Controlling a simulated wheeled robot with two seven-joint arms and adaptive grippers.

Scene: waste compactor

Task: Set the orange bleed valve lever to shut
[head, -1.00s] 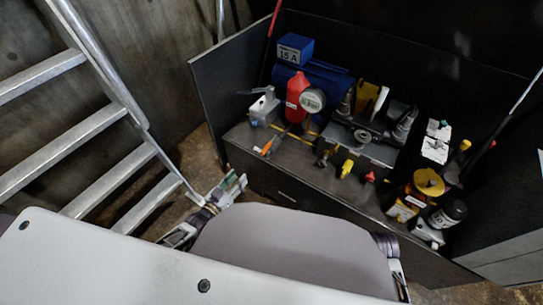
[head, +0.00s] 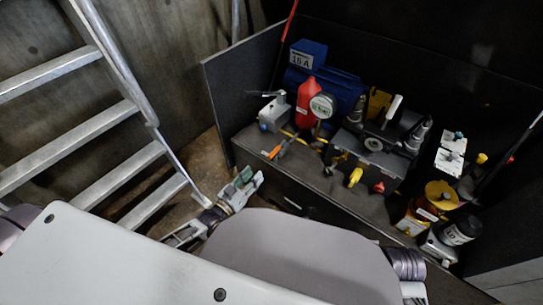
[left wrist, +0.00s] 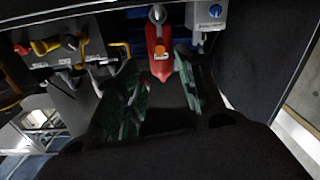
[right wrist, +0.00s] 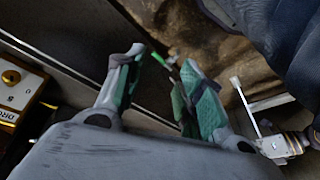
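The orange bleed valve lever (head: 275,153) sits at the front left of the dark bench in the head view, slanting in front of a red bottle (head: 306,102). In the left wrist view an orange piece (left wrist: 161,50) that looks like the lever shows against red, beyond the fingers. My left gripper (head: 245,185) is open and empty, in front of and below the bench's front edge, apart from the lever. Its spread green-padded fingers (left wrist: 158,92) also show in the left wrist view. My right gripper (right wrist: 160,88) is open and empty in its wrist view. It is hidden in the head view.
A grey box with a blue knob (head: 272,112) stands left of the red bottle, near a round gauge (head: 322,105). A yellow handle (head: 355,177) is to the right of the lever. A metal ladder (head: 100,130) stands at left, and a side panel (head: 243,85) bounds the bench.

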